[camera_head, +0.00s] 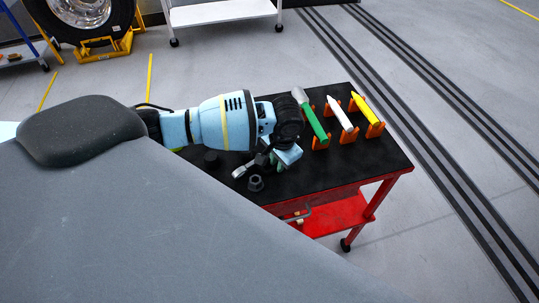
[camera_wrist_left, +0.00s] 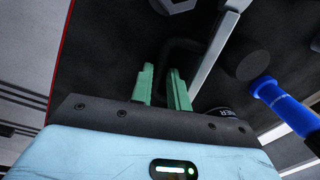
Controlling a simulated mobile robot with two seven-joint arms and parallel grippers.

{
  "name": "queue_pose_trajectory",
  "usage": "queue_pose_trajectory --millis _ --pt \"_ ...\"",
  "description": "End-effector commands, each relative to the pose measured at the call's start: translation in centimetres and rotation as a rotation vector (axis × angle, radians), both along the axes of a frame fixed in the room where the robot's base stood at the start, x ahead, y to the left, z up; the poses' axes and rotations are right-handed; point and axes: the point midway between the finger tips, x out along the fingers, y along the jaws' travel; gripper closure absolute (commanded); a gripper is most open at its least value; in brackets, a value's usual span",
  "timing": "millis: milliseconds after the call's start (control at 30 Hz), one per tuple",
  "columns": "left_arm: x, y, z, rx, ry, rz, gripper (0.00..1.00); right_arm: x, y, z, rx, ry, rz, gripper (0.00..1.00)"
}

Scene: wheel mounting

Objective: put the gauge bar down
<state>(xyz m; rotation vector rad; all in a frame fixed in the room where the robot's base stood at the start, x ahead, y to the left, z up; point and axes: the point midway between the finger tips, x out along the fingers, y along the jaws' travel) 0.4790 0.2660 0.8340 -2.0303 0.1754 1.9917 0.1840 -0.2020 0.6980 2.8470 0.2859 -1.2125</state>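My left gripper (camera_head: 276,166) is over the black cart top (camera_head: 340,165), beside a grey metal tool (camera_head: 250,167). In the left wrist view its green fingers (camera_wrist_left: 163,88) stand a little apart, with no object clearly visible between them. A silver bar (camera_wrist_left: 212,55) lies diagonally just right of the fingers there. Three slender pieces rest in orange holders: one with a green body (camera_head: 314,122), one white (camera_head: 340,115) and one yellow (camera_head: 365,109). I cannot tell which piece is the gauge bar. My right gripper is not in view.
A dark nut-like part (camera_head: 256,183) stands near the cart's front edge. The left wrist view shows a black cylinder (camera_wrist_left: 245,62) and a blue handle (camera_wrist_left: 283,105) at right. A wheel (camera_head: 83,14) in a yellow stand is at the back left. Bare cart top lies at right.

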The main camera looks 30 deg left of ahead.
Motion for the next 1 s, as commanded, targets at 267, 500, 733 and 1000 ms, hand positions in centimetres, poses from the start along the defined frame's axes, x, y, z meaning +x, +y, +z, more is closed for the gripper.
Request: queue_pose_trajectory --millis 267,500,733,1000 --pt "0.0 0.0 0.0 0.000 0.000 0.000 1.00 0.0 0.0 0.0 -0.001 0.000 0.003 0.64" --pt "0.0 0.0 0.1 0.000 -0.001 0.000 1.00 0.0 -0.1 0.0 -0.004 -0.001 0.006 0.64" --pt "0.1 0.0 1.5 -0.001 -0.004 0.001 1.00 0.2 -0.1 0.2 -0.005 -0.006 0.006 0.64" --pt "-1.0 -2.0 3.9 -0.003 0.000 -0.006 1.00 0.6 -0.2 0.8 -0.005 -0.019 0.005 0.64"
